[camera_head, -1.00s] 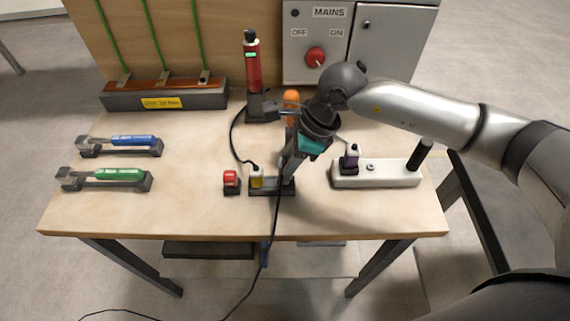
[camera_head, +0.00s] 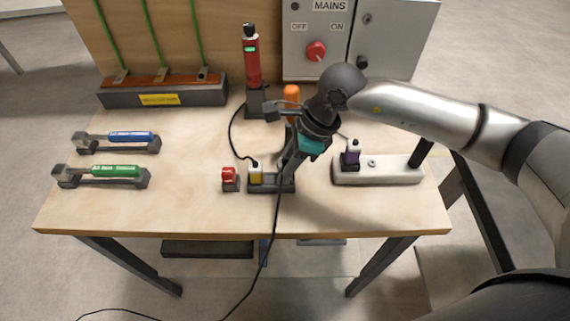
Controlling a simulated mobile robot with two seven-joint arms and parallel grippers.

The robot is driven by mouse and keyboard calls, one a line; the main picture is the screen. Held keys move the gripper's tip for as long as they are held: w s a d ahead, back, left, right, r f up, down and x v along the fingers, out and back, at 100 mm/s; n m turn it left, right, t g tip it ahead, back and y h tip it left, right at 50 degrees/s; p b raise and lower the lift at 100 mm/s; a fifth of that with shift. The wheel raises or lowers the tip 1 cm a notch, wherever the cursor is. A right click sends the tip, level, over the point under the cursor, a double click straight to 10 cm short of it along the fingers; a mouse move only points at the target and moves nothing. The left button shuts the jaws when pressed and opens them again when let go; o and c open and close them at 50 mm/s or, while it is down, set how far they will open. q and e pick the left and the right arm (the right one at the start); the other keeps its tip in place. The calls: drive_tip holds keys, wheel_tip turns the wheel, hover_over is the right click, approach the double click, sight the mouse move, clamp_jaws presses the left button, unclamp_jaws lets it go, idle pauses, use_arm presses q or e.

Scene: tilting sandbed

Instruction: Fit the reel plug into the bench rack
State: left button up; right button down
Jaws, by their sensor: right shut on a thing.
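The bench rack (camera_head: 267,189) is a low dark block near the bench's front edge. A yellow-and-white plug (camera_head: 256,173) stands in its left part. My right gripper (camera_head: 283,178) points down over the rack's right part and is shut on the reel plug. The plug is mostly hidden by the fingers, so I cannot tell whether it is seated in the rack or just above it. A black cable (camera_head: 268,237) runs from there over the front edge to the floor. My left gripper is not in view.
A red switch (camera_head: 229,177) sits left of the rack. A white strip (camera_head: 376,177) with a purple plug (camera_head: 351,155) is at right. A red torch-like device (camera_head: 251,62) and an orange object (camera_head: 291,95) stand behind. Blue (camera_head: 130,137) and green (camera_head: 116,171) handled switches lie left.

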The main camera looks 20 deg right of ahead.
drive_tip(key=shift+f+b, duration=0.65)
drive_tip(key=shift+b, duration=0.05)
drive_tip(key=shift+c, duration=0.2)
unclamp_jaws()
drive_tip(key=shift+r, duration=0.1)
drive_tip(key=shift+r, duration=0.1)
idle(0.3)
drive_tip(key=shift+r+p, duration=2.75)
drive_tip(key=shift+r, duration=1.2)
drive_tip(key=shift+f, duration=0.1)
